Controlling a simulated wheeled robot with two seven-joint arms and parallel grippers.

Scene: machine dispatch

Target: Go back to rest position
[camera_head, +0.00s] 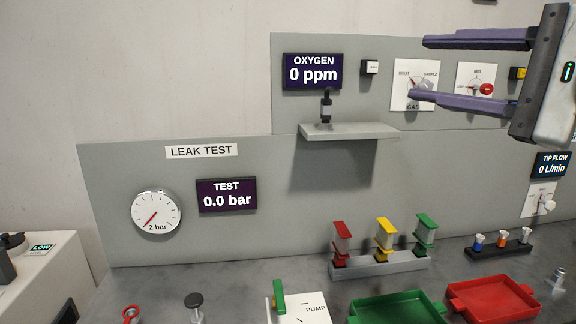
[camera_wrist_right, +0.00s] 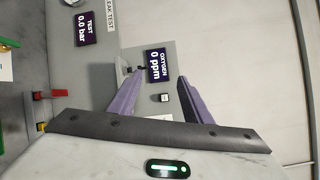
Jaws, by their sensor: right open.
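My right gripper (camera_head: 418,68) comes in from the right edge of the head view, in front of the upper grey panel. Its two purple fingers are spread apart with nothing between them. In the right wrist view the same gripper (camera_wrist_right: 157,82) shows its open fingers, with the oxygen display (camera_wrist_right: 155,66) and a small white switch (camera_wrist_right: 164,98) beyond the gap. In the head view the lower finger overlaps the gas selector plate (camera_head: 402,76); I cannot tell whether it touches. My left gripper is not in view.
A small shelf (camera_head: 350,132) juts from the panel below the oxygen display (camera_head: 313,71). On the bench stand a rack (camera_head: 400,262) with red, yellow and green blocks, a green tray (camera_head: 398,308), a red tray (camera_head: 493,301) and a pump plate (camera_head: 312,309). A pressure gauge (camera_head: 156,212) hangs left.

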